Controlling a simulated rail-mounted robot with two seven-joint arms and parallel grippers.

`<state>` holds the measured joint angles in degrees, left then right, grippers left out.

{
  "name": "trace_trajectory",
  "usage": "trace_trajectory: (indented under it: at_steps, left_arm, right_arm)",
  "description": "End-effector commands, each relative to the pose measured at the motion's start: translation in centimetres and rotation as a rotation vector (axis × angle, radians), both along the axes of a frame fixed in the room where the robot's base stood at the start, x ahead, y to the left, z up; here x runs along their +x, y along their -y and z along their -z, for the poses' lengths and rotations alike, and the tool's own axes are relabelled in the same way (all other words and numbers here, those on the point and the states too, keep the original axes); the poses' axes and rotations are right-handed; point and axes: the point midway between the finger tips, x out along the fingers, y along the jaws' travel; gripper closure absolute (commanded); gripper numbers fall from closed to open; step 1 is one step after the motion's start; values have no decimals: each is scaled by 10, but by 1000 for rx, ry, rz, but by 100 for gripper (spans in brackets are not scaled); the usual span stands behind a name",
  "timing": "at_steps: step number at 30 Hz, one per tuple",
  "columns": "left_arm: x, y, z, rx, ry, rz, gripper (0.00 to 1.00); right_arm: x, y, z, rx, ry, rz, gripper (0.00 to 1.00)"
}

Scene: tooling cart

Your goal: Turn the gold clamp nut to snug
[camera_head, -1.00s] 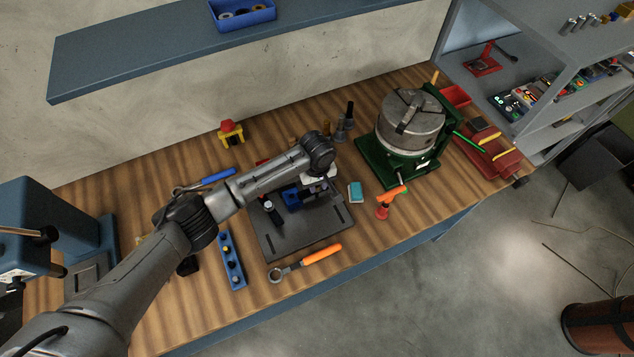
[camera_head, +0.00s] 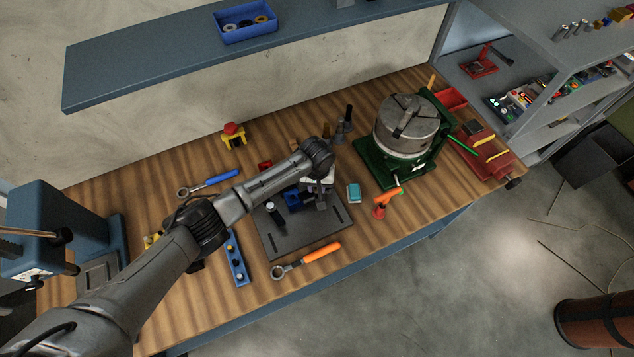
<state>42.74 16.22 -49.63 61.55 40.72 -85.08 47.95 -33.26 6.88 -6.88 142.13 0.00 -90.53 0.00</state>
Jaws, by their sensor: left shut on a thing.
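My left gripper (camera_head: 320,203) points down over the right back part of the dark slotted fixture plate (camera_head: 290,241). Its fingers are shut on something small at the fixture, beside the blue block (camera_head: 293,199). The gold clamp nut cannot be made out; it is hidden at the fingers, where the grip is. A black post (camera_head: 273,213) stands on the left part of the plate. My right gripper is not in view.
An orange-handled wrench (camera_head: 312,259) lies in front of the plate, a blue-handled one (camera_head: 212,181) behind left. A teal box (camera_head: 354,193), an orange-handled tool (camera_head: 386,198) and a green-based chuck (camera_head: 404,132) stand right. A blue strip (camera_head: 237,264) lies left.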

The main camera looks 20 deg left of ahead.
Motion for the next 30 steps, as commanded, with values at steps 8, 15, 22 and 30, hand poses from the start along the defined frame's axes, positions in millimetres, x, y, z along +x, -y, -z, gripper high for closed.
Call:
trace_trajectory:
  at_steps: [8,15,22,30]
  left_arm:
    - [0,0,0,-1,0,-1,71]
    - [0,1,0,-1,0,-2,65]
    - [0,1,0,-2,1,-2,65]
    - [0,1,1,-2,2,-25,65]
  right_arm:
    - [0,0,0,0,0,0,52]
    - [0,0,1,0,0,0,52]
    - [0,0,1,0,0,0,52]
    - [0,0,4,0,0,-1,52]
